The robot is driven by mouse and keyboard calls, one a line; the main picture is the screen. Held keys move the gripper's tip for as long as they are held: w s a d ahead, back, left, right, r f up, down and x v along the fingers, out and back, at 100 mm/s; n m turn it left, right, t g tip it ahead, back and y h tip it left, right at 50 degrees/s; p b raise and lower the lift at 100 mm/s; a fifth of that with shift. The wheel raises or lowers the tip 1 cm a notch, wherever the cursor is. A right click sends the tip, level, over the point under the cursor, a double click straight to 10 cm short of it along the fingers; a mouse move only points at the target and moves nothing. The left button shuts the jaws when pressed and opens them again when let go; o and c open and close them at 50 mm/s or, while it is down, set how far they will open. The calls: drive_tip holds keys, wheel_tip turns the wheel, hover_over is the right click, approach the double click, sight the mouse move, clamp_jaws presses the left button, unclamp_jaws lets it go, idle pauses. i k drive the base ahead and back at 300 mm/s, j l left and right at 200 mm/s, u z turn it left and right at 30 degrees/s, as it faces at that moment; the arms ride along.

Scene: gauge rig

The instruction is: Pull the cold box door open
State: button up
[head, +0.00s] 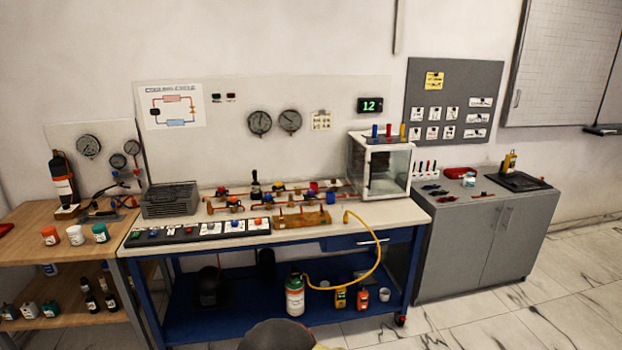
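The cold box (358,166) is a small white-framed cabinet at the right end of the workbench top. Its front door (390,172) is a clear pane and looks shut against the frame. The handle is too small to make out. Several small coloured cylinders stand on top of the box. My gripper does not show in the head view. A dark rounded part at the bottom middle may be mine, and it is well below and apart from the box.
The blue-framed workbench (335,215) carries copper pipes and valves left of the box. A yellow hose (381,243) loops over its front edge. A grey cabinet (482,238) with small tools stands to the right. A wooden shelf (22,220) stands left. Floor at lower right is clear.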

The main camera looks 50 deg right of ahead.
sight(413, 146)
drive_tip(key=z, duration=2.1)
drive_tip(key=i+l+u, duration=0.4)
drive_tip(key=i+l, duration=0.4)
drive_tip(key=i, duration=0.3)
drive_tip(key=i+l+u, duration=0.4)
drive_tip(key=i+l, duration=0.6)
drive_tip(key=l, duration=0.15)
